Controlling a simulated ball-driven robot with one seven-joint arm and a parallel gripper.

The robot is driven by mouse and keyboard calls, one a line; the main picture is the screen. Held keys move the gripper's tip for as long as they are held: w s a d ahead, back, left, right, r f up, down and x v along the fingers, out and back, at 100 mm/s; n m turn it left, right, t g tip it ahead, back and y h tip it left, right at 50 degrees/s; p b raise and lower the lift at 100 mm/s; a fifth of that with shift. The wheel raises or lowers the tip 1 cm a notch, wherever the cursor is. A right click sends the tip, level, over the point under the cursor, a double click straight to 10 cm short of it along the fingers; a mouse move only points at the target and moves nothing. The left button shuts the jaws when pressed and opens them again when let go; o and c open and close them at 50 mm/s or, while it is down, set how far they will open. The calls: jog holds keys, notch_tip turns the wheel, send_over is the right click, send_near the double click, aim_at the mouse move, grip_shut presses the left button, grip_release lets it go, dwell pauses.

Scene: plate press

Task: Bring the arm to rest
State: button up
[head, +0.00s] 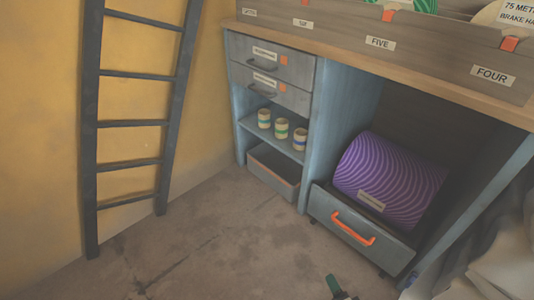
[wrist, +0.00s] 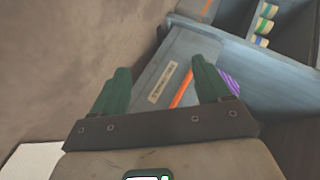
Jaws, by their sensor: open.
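My gripper (wrist: 159,70) is open, with its two dark green fingers spread apart and nothing between them. In the head view only a green finger and a bit of dark body show at the bottom edge, over the floor. In the wrist view the fingers point towards the low grey drawer (wrist: 190,60) with the orange handle (wrist: 183,88). I cannot tell how far the fingers are from it. Most of my arm is out of view.
A workbench (head: 470,105) with labelled bins stands at the right. A purple striped roll (head: 390,178) sits in the drawer (head: 330,213) beneath it. Several drawers and three striped cans (head: 282,129) are at its left end. A ladder (head: 130,124) leans on the yellow wall. Floor (head: 200,240) is clear.

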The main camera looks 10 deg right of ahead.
jog(key=s+d+r+n+g, duration=0.1)
jog(key=s+r+n+g, duration=0.5)
jog(key=s+r, duration=0.45)
jog(key=s+d+r+n+g, duration=0.1)
jog(key=s+r+n+g, duration=0.6)
jog(key=s, duration=0.7)
notch_tip(320, 180, up, 39)
jog(key=t+p, duration=0.1)
jog(key=p, duration=3.7)
jog(key=shift+w+m+h, duration=0.3)
jog(key=shift+w+h, duration=0.05)
jog(key=shift+h, duration=0.05)
